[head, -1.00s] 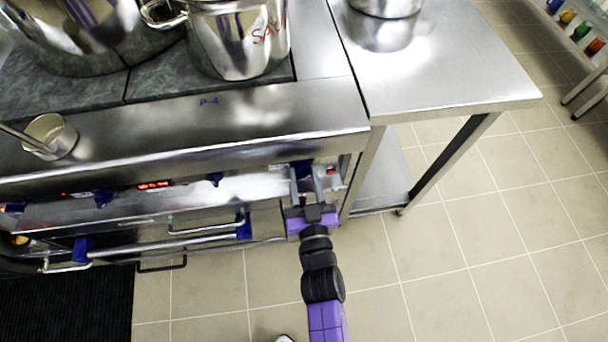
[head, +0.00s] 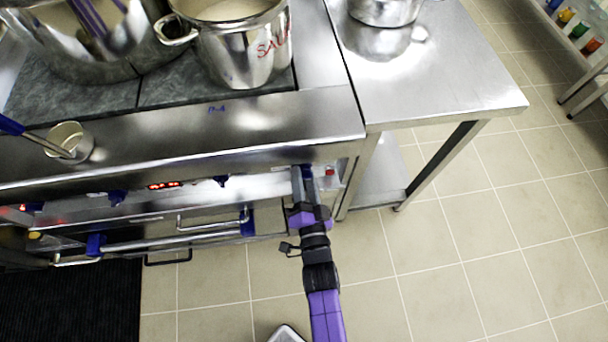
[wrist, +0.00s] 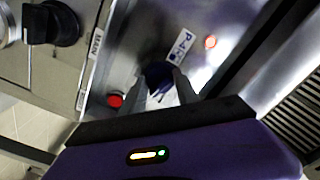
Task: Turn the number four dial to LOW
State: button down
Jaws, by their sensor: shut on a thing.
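The number four dial is a dark blue knob (wrist: 158,74) on the steel front panel, beside a white label (wrist: 181,45) reading P-4. My gripper (wrist: 160,84) is shut on this knob, one finger on each side, in the wrist view. In the head view my gripper (head: 303,178) reaches the right end of the stove front (head: 250,184), and its fingers mostly hide the knob. The knob's pointer and any LOW mark cannot be made out.
A red button (wrist: 115,100) and a lit red lamp (wrist: 210,42) flank the knob. A black knob (wrist: 52,22) is on the adjoining panel. A large pot (head: 235,45) stands on the cooktop above.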

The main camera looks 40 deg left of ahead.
jog(key=shift+m, duration=0.5)
jog(key=c, duration=0.9)
grip_release()
jog(key=shift+d, duration=0.1)
jog(key=p+v, duration=0.1)
jog(key=v, duration=0.6)
jog(key=shift+s+d+p, duration=0.25)
jog(key=shift+p, duration=0.15)
